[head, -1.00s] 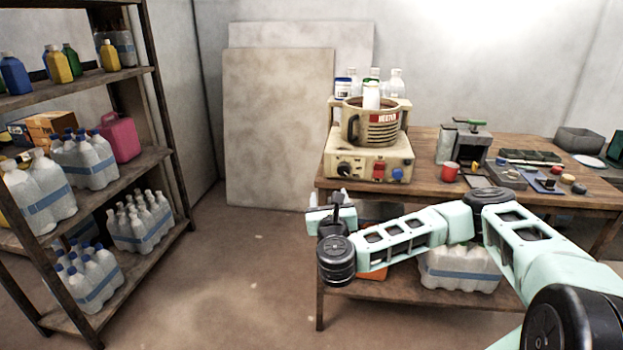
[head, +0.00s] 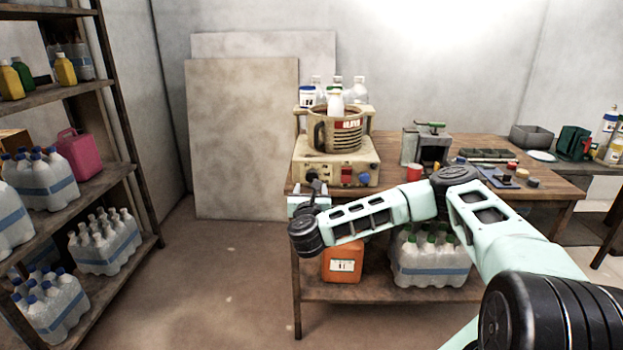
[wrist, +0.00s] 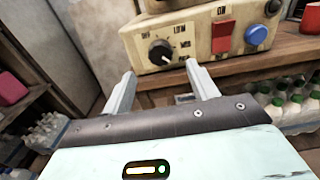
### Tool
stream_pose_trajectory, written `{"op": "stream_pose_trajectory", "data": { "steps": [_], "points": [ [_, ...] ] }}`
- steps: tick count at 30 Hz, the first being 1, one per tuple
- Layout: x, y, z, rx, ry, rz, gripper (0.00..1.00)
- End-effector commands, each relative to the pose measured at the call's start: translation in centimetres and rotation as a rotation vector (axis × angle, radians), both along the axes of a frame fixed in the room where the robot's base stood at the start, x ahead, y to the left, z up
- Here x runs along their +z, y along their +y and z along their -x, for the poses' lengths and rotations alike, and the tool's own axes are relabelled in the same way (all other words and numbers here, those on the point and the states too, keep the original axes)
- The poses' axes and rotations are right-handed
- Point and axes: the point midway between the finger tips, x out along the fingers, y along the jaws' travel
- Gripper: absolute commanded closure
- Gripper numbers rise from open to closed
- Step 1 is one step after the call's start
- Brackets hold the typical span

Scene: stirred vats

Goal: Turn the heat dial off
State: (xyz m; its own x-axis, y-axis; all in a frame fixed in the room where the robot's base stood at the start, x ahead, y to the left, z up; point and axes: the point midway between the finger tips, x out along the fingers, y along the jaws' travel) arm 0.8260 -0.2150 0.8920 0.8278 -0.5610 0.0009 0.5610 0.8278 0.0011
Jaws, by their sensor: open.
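The heat dial is a round black knob (wrist: 160,52) with a pale pointer mark, on the front of a cream heater box (wrist: 190,30) in the wrist view. In the head view the heater box (head: 366,176) stands on the wooden table's left end, and the dial is partly hidden by my gripper (head: 312,190). In the wrist view my gripper (wrist: 160,88) is open and empty, its two fingers pointing toward the box. The dial lies beyond the fingertips, roughly between them and apart from them.
A red rocker switch (wrist: 223,36) and a blue button (wrist: 256,34) sit right of the dial. A pot (head: 338,135) stands on the heater. The table (head: 420,186) has an orange container (head: 342,264) on its lower shelf. A shelf rack (head: 120,120) is at left; floor between is free.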

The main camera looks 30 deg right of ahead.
Motion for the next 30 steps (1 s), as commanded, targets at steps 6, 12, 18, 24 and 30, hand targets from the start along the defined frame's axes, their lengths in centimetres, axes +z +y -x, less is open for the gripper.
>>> {"op": "stream_pose_trajectory", "data": {
  "steps": [6, 12, 18, 24, 30],
  "points": [
    [0.1, -2.4, -3.5, -0.002, 0.001, 0.001, 0.41],
    [0.0, -3.7, -5.5, 0.000, 0.001, 0.000, 0.41],
    [0.0, -4.1, -6.1, 0.001, 0.001, 0.000, 0.41],
    [0.0, -4.1, -6.2, 0.002, 0.001, 0.000, 0.41],
    [0.0, -4.1, -6.1, 0.002, 0.001, 0.000, 0.86]
  ]
}}
